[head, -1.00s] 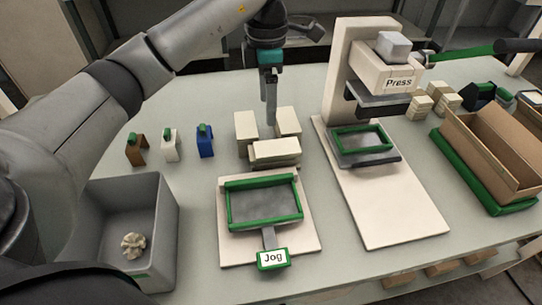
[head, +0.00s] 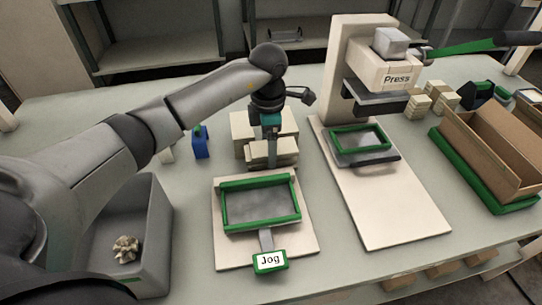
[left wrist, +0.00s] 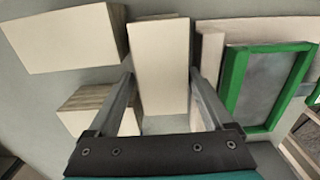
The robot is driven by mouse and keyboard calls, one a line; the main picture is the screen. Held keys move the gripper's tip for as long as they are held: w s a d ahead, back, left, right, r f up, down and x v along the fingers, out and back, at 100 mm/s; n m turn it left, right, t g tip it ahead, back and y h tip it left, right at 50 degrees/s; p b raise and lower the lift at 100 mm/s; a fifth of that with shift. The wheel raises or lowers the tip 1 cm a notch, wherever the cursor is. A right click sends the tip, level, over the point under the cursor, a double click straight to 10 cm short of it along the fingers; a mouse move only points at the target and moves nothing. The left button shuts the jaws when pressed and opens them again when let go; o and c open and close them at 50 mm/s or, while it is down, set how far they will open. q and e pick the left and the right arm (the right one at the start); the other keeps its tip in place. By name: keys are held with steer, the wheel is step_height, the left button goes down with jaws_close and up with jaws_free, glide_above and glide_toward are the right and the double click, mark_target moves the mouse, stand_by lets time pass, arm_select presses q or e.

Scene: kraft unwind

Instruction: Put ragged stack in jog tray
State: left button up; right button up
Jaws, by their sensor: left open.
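Three pale paper stacks stand close together behind the jog tray in the head view. The front stack (head: 258,152) also shows in the left wrist view (left wrist: 160,50), between my fingers. I cannot tell which stack is the ragged one. My left gripper (head: 272,163) is open, with its fingers (left wrist: 161,76) on either side of the front stack; contact is not clear. The jog tray (head: 225,207), a green frame on a pale board, is just in front and looks empty. It shows at right in the left wrist view (left wrist: 233,85). My right gripper is not in view.
The press (head: 345,75) stands right of the stacks, with a green-framed bed. A cardboard box (head: 490,150) is at far right. A grey bin (head: 155,230) with crumpled paper is at left. A blue holder (head: 201,146) stands left of the stacks.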

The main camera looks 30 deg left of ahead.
arm_select(q)
steer(key=shift+f, duration=0.1)
steer(key=shift+c, duration=0.2)
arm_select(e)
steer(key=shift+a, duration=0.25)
